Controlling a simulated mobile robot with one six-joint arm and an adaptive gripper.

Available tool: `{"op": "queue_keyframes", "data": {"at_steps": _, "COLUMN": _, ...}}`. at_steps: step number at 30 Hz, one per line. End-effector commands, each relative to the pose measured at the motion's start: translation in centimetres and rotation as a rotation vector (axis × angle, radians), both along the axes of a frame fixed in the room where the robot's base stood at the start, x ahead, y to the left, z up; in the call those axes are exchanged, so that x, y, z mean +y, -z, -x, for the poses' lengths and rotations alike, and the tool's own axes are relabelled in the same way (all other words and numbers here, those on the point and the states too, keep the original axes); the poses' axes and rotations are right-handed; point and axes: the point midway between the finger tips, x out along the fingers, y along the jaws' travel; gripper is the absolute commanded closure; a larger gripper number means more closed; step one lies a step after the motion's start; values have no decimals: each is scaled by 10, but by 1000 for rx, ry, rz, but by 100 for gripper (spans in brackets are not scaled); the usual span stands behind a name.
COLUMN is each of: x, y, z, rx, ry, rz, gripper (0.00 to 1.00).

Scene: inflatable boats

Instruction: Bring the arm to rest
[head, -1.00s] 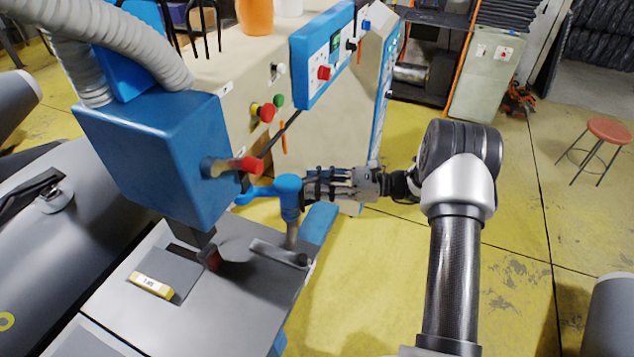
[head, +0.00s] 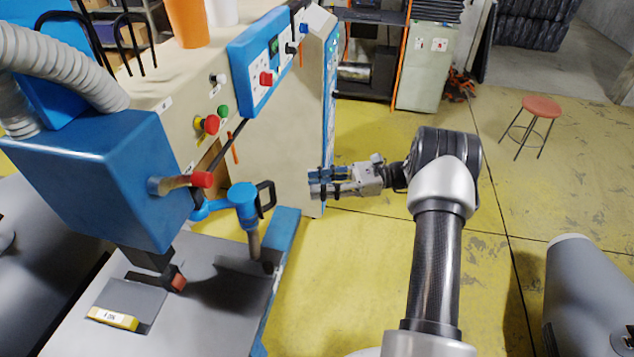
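My gripper (head: 314,182) is in the middle of the head view, at the end of my arm, which comes up from the bottom right. It points left toward the beige machine. Its two fingers are apart with a gap between them, and nothing shows in the gap. A blue-topped post with a black loop handle (head: 245,203) stands to the left of the gripper, clear of it. A yellow labelled block (head: 113,319) lies on the machine's grey table (head: 215,321).
The beige machine (head: 180,98) has a blue head (head: 98,175) with a red-tipped lever (head: 200,179) and a blue control panel (head: 262,63). A red stool (head: 541,107) stands at the right. A grey inflatable tube (head: 588,290) lies at bottom right. Yellow floor is open between.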

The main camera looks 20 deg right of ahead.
Motion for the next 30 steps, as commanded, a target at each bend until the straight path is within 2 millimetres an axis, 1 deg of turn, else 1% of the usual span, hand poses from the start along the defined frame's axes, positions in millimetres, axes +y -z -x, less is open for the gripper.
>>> {"op": "queue_keyframes", "data": {"at_steps": 6, "x": 1, "y": 0, "z": 0, "rx": 0, "ry": -1, "rz": 2, "gripper": 65}}
{"op": "queue_keyframes", "data": {"at_steps": 8, "x": 3, "y": -3, "z": 0, "rx": -4, "ry": -8, "rz": 13, "gripper": 65}}
{"op": "queue_keyframes", "data": {"at_steps": 11, "x": 17, "y": -17, "z": 2, "rx": -22, "ry": -46, "rz": 72, "gripper": 65}}
{"op": "queue_keyframes", "data": {"at_steps": 14, "x": 42, "y": -41, "z": 10, "rx": -58, "ry": -120, "rz": 187, "gripper": 65}}
{"op": "queue_keyframes", "data": {"at_steps": 15, "x": 55, "y": -52, "z": 17, "rx": -78, "ry": -158, "rz": 245, "gripper": 65}}
{"op": "queue_keyframes", "data": {"at_steps": 17, "x": 73, "y": -67, "z": 28, "rx": -114, "ry": -217, "rz": 337, "gripper": 65}}
{"op": "queue_keyframes", "data": {"at_steps": 18, "x": 84, "y": -76, "z": 37, "rx": -139, "ry": -258, "rz": 397, "gripper": 65}}
{"op": "queue_keyframes", "data": {"at_steps": 20, "x": 100, "y": -89, "z": 53, "rx": -183, "ry": -318, "rz": 489, "gripper": 65}}
{"op": "queue_keyframes", "data": {"at_steps": 21, "x": 110, "y": -97, "z": 63, "rx": -214, "ry": -358, "rz": 549, "gripper": 65}}
{"op": "queue_keyframes", "data": {"at_steps": 23, "x": 123, "y": -108, "z": 81, "rx": -265, "ry": -419, "rz": 638, "gripper": 65}}
{"op": "queue_keyframes", "data": {"at_steps": 27, "x": 145, "y": -128, "z": 125, "rx": -400, "ry": -559, "rz": 846, "gripper": 65}}
{"op": "queue_keyframes", "data": {"at_steps": 29, "x": 151, "y": -134, "z": 145, "rx": -465, "ry": -619, "rz": 933, "gripper": 65}}
{"op": "queue_keyframes", "data": {"at_steps": 30, "x": 154, "y": -138, "z": 158, "rx": -510, "ry": -659, "rz": 990, "gripper": 65}}
